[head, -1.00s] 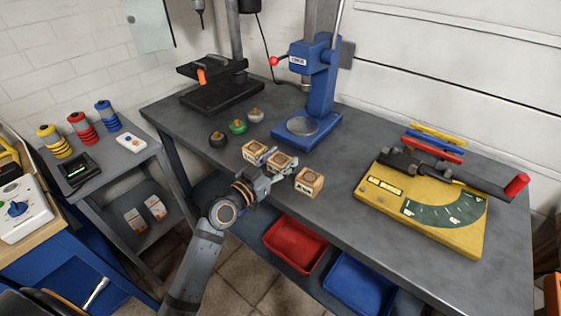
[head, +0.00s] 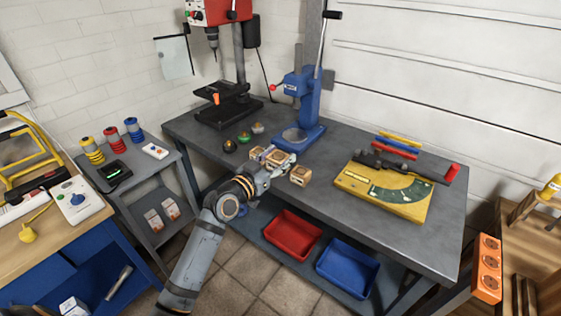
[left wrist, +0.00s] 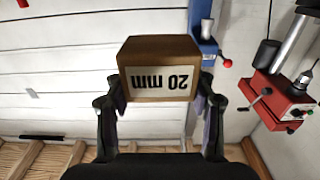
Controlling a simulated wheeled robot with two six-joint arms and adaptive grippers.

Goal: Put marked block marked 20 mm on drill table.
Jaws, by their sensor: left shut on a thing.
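The wooden block marked 20 mm (left wrist: 160,80) shows in the left wrist view, its white label upside down in the picture. My left gripper (head: 274,167) is shut on it, with a finger on each side. In the head view the held block (head: 279,159) appears as the middle of three wooden blocks, partly covered by the fingers. Whether it touches the bench is hard to tell. The drill table (head: 227,108) is the black plate under the red drill press (head: 215,12), back left on the bench, with an orange-handled clamp on it. My right gripper is not in view.
The other blocks stand left (head: 256,153) and right (head: 301,175) of the held one. Several small round knobs (head: 244,137) lie between the blocks and drill table. A blue arbor press (head: 306,105) stands behind. A yellow angle fixture (head: 385,192) is at right.

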